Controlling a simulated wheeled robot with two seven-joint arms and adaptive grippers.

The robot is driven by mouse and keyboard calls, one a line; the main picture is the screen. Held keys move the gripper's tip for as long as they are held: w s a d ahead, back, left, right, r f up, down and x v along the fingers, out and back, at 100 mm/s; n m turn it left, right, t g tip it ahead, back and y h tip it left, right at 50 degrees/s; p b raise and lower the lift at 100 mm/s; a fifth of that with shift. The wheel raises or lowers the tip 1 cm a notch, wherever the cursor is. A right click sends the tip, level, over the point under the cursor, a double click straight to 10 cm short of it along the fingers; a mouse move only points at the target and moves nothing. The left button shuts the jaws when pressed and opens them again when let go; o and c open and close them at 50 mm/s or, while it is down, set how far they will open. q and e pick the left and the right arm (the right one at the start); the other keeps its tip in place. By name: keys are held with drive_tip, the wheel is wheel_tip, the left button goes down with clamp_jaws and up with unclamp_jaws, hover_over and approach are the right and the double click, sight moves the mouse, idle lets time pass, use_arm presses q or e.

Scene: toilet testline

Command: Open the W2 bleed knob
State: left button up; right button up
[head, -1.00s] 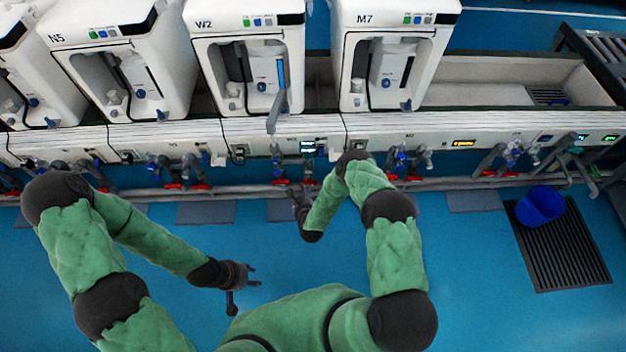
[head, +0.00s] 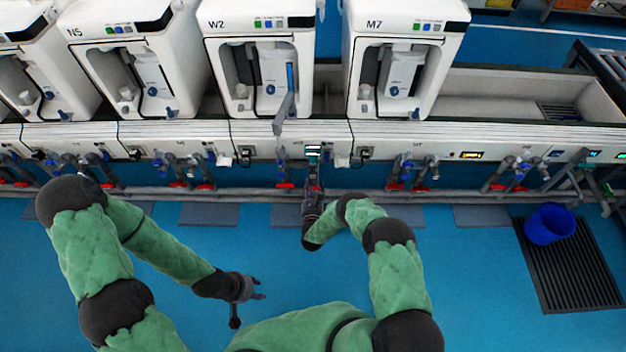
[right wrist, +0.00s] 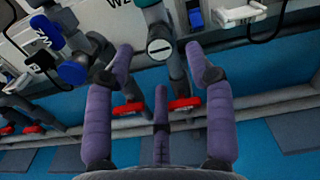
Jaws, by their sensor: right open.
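The W2 unit (head: 262,60) is a white machine above a long white panel, with pipes and valves under it. In the right wrist view, a round grey knob with a pale slot (right wrist: 159,48) sits between and beyond my right fingertips. I cannot tell for sure that it is the W2 bleed knob. A blue knob (right wrist: 73,72) is left of the fingers, and red valve handles (right wrist: 185,104) lie lower. My right gripper (right wrist: 158,56) is open and empty; in the head view it (head: 313,190) is below the W2 panel. My left gripper (head: 262,290) is open and empty over the floor.
Units N5 (head: 130,60) and M7 (head: 405,55) flank W2. A grey pipe (head: 440,196) runs along the line's foot. A blue bucket (head: 549,224) stands on a dark grate (head: 575,270) at the right. Blue floor in front is clear.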

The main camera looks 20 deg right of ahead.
sight(313, 176)
drive_tip(key=shift+b+x, duration=0.75)
drive_tip(key=shift+x, duration=1.7)
clamp_jaws()
